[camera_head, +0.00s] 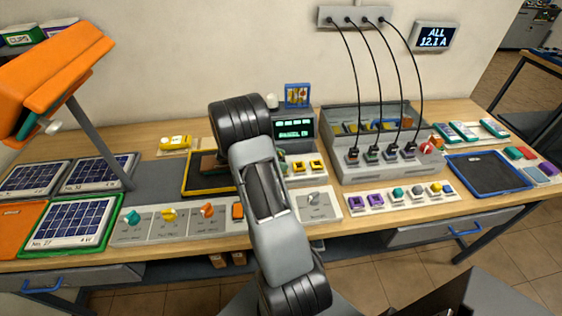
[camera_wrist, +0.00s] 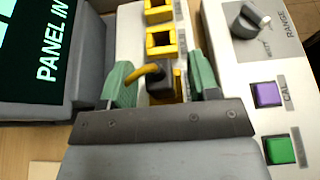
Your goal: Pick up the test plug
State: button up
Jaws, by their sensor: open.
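The test plug (camera_wrist: 160,87) is a small black block with a yellow lead curving out of its top. In the wrist view it stands at a yellow-rimmed socket, mostly hidden by the plug. My gripper (camera_wrist: 163,80) has green fingers, one on each side of the plug, with a gap visible to the left finger. The jaws are open. Two empty yellow sockets (camera_wrist: 160,43) line up beyond the plug on a pale panel. In the head view my own arm hides the plug and the gripper; the yellow sockets (camera_head: 314,165) show just right of the arm.
A dark display box (camera_wrist: 38,55) reading "PANEL IN" stands close left of the fingers. A panel with a range knob (camera_wrist: 250,20) and purple and green buttons lies at right. In the head view, a grey case (camera_head: 350,170) with black cables stands farther right.

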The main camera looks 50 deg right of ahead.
jog(key=shift+s+d+f, duration=0.2)
jog(key=shift+s+d, duration=0.05)
jog(key=shift+d, duration=0.05)
jog(key=shift+c, duration=0.4)
jog(key=c, duration=0.9)
